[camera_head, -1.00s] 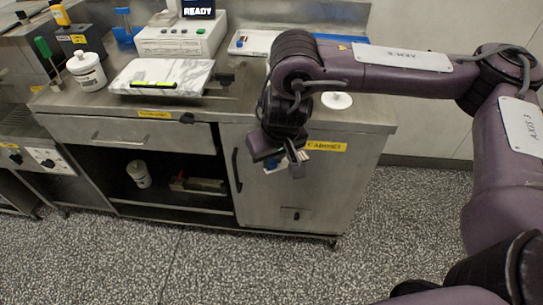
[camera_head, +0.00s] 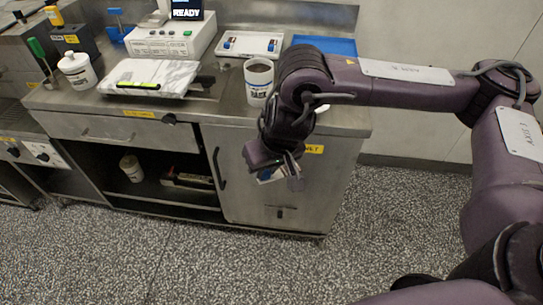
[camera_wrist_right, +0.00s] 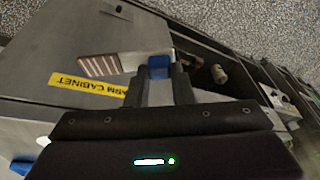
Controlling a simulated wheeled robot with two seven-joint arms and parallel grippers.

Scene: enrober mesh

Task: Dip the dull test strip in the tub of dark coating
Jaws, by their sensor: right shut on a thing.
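My right gripper (camera_head: 284,172) is shut on a test strip (camera_head: 268,174) in front of the warm cabinet's door, below the counter top. In the right wrist view the jaws (camera_wrist_right: 159,72) pinch the strip's blue grip block, and its pale plate with brownish bars (camera_wrist_right: 100,65) sticks out to the left. A white tub (camera_head: 259,92) stands open on the counter, left of my right arm. The strip is apart from the tub, lower and nearer. I cannot tell how dull the strip is. My left gripper is not in view.
A white tray (camera_head: 230,46) with blue-gripped pieces lies at the back, beside a blue mat (camera_head: 325,46). A lidded white tub (camera_head: 76,70) and a marble slab (camera_head: 120,74) stand left. The open shelf below holds a small tub (camera_head: 131,168).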

